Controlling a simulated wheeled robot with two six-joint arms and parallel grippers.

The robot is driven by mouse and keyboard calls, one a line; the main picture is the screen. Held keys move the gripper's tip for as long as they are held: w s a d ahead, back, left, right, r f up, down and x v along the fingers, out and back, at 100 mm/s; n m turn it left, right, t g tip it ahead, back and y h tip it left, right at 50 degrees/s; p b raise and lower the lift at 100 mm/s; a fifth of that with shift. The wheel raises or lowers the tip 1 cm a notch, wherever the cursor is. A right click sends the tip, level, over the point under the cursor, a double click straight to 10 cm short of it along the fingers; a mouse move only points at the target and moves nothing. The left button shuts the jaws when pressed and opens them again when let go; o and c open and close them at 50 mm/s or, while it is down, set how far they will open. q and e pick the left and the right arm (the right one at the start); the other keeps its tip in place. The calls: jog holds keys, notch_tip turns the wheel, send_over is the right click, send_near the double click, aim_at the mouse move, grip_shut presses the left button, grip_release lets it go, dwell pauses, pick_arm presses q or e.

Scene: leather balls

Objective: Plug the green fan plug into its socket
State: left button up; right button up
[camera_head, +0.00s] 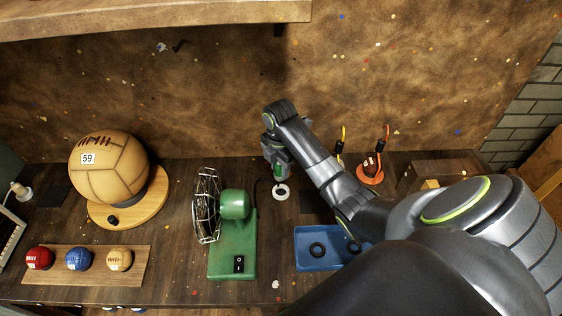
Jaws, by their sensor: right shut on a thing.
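The green fan (236,205) with a wire cage stands on its green base in the middle of the table. A dark cord runs up from behind it. My right gripper (278,172) points down behind the fan and is shut on the green plug (280,171). A white round socket (281,192) with a dark centre lies on the table just below and in front of the plug. Whether the plug touches it cannot be told. My left gripper is out of view.
A tan ball (108,168) sits on a round wooden stand at the left. Several small balls rest on a wooden board (137,264). A blue tray (312,262) and an orange holder (370,176) are on the right, partly near my arm.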

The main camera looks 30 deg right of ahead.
jog(key=shift+s+d+r+n, duration=0.1)
jog(key=shift+d+n, duration=0.05)
jog(key=shift+n, duration=0.45)
jog(key=b, duration=0.6)
send_over(282, 193)
notch_tip(282, 193, down, 6)
jog(key=shift+r, duration=0.1)
jog(key=shift+p, duration=0.35)
jog(key=shift+f, duration=0.8)
dwell(0.5)
jog(key=shift+f, duration=0.15)
dwell(0.6)
jog(key=shift+f, duration=0.4)
dwell(0.5)
jog(key=o, duration=1)
jog(key=shift+f, duration=0.1)
